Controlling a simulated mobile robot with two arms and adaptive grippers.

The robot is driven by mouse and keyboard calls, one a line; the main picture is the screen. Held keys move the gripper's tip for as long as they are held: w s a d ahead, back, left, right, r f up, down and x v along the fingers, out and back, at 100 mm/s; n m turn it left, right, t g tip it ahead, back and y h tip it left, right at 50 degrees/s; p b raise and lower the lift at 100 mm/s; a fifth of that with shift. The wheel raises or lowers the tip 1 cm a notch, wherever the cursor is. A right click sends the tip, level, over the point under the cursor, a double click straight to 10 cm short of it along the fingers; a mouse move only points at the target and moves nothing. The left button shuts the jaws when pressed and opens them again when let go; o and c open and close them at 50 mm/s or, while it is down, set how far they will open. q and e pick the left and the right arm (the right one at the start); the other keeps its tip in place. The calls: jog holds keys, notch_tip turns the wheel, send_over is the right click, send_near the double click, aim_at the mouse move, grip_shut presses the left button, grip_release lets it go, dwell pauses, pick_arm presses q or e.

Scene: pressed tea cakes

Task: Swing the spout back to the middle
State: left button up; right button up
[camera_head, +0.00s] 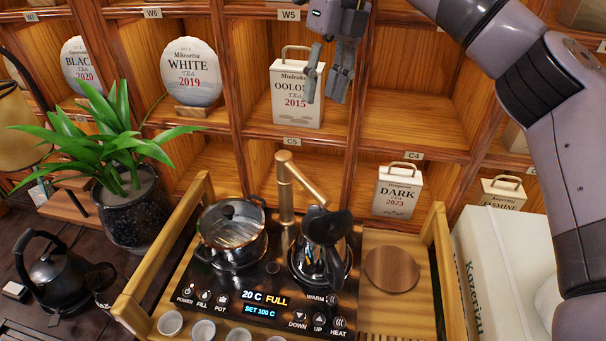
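The copper spout (302,184) rises from the back of the black tea stove panel (262,283). Its arm points toward the front right, with its end over or close to the dark kettle (318,262) on the right plate. The kettle's handle and lid partly hide that end. A glass-lidded pot (231,238) stands on the left plate. My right gripper (325,92) hangs high above and behind the spout, in front of the Oolong tea box (297,104). Its fingers are apart with nothing between them. My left gripper is not in view.
Wooden shelves with tea cakes and boxes, such as the Dark tea box (396,191), stand behind. A potted plant (131,205) and a black kettle (54,272) are at left. Small cups (203,331) line the front. A round wooden lid (391,269) lies right of the kettle.

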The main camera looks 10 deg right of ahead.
jog(key=f, duration=0.2)
jog(key=p, duration=0.2)
send_near(305, 176)
jog(key=f, duration=0.2)
jog(key=a+f, duration=0.1)
jog(key=f, duration=0.4)
jog(key=shift+s+a+f, duration=0.2)
jog(key=shift+s+f, duration=0.05)
jog(key=shift+s, duration=0.05)
jog(key=shift+a+f, duration=0.1)
jog(key=shift+f, duration=0.5)
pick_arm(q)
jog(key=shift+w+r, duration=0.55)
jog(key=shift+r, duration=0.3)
pick_arm(e)
jog(key=shift+c, duration=0.6)
grip_shut()
